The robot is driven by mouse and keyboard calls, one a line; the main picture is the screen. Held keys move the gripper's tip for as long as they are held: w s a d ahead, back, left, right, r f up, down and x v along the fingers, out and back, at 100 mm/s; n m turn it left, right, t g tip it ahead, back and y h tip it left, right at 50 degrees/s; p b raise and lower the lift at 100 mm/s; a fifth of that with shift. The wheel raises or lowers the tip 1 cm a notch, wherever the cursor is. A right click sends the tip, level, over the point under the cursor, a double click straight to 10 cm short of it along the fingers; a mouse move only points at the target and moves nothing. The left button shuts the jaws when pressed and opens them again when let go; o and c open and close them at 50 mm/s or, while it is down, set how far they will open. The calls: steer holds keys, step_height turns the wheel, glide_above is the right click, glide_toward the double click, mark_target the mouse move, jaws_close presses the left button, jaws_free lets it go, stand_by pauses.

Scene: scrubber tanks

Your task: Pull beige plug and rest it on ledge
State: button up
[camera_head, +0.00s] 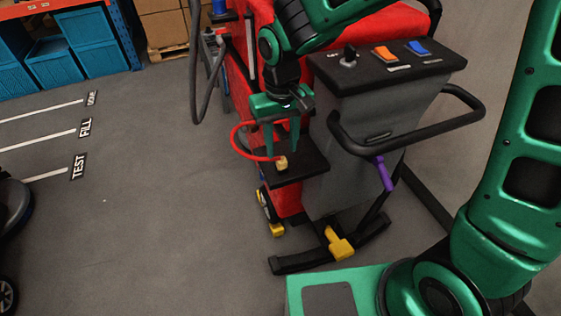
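The beige plug (282,162) is a small block on the black ledge (308,166) that juts from the red scrubber's side. A red cord (236,144) loops from the plug out to the left and back up behind my gripper. My gripper (282,145) points down just above the plug. Its two green fingers are spread apart with nothing visible between them. The fingertips look close above the plug, apart from it. I cannot tell from this view whether a socket lies under the plug.
A grey console (365,130) with a key switch, orange and blue switches and a black loop handle (470,122) stands right of the ledge. A purple lever (384,173) and a yellow pedal (338,243) are below. Grey hoses (203,80) hang at left.

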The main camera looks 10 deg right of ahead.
mark_target(282, 159)
steer(key=shift+f, duration=2.9)
jaws_close()
steer(key=o, duration=0.6)
jaws_free()
step_height(282, 159, up, 11)
steer(key=shift+f, duration=0.15)
